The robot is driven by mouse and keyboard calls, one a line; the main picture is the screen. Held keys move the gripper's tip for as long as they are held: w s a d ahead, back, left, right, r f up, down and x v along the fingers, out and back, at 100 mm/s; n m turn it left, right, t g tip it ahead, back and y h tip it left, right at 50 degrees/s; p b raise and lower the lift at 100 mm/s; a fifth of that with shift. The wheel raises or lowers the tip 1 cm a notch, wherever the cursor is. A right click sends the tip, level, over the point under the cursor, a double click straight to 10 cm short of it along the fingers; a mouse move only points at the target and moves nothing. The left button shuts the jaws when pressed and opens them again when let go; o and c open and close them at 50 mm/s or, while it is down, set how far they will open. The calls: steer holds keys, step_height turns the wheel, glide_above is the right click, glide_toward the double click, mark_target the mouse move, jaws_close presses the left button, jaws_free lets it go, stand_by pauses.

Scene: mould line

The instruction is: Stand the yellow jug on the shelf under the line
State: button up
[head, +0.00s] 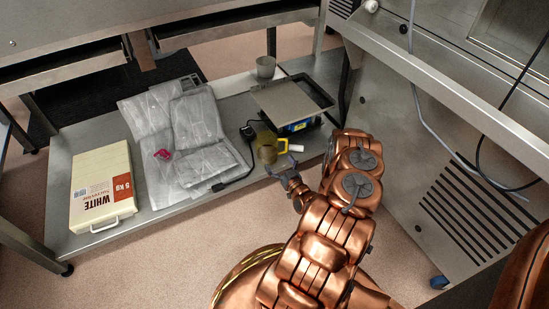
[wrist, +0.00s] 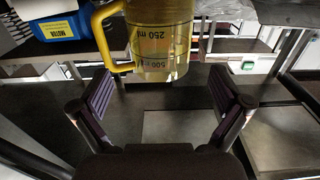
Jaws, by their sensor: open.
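The yellow see-through jug (head: 267,152) is by the front edge of the grey metal shelf (head: 190,207), its handle to the right in the head view. It appears upright there. In the wrist view the jug (wrist: 160,38) fills the top middle, with its handle at left and ml marks facing me. My gripper (head: 279,169) is at the shelf's front edge, just in front of the jug. In the wrist view my gripper (wrist: 162,108) is open and empty, and the jug is beyond its two fingers. I cannot tell how wide the gap to the jug is.
Clear plastic bags (head: 190,135) and a white box (head: 101,185) lie on the shelf to the left. A black cable (head: 235,175) runs close by the jug. A flat grey plate (head: 290,102), a blue box (head: 300,126) and a grey cup (head: 266,67) are behind.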

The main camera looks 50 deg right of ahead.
steer(key=w+n+g+y, duration=0.1)
steer(key=w+d+n+g+y, duration=0.1)
steer(key=w, duration=0.1)
steer(key=shift+r+g, duration=0.1)
steer(key=shift+g, duration=0.3)
steer(key=shift+w+d+r+n+g, duration=0.15)
steer(key=shift+w+n+g, duration=0.1)
steer(key=shift+n+g, duration=0.15)
steer(key=shift+w+d+r+n+g+y, duration=0.1)
steer(key=shift+w+r+n+g+y, duration=0.2)
steer(key=shift+r+g, duration=0.3)
steer(key=shift+w+r+g, duration=0.25)
steer(key=shift+r+g, duration=0.4)
steer(key=shift+g, duration=0.05)
step_height(320, 180, up, 12)
steer(key=g, duration=0.5)
glide_above(272, 149)
steer(key=s+a, duration=0.2)
steer(key=a, duration=0.4)
steer(key=s+a+r+g, duration=0.3)
steer(key=s+a+r, duration=0.3)
steer(key=a+r, duration=0.5)
steer(key=s+a+r+g+y, duration=0.1)
steer(key=s+a+r+g, duration=0.2)
steer(key=s+a, duration=0.9)
steer(key=s+a+r+g+y, duration=0.2)
steer(key=s+a+r, duration=0.6)
steer(key=s+a, duration=0.5)
steer(key=shift+n+g, duration=0.3)
steer(key=shift+g, duration=0.2)
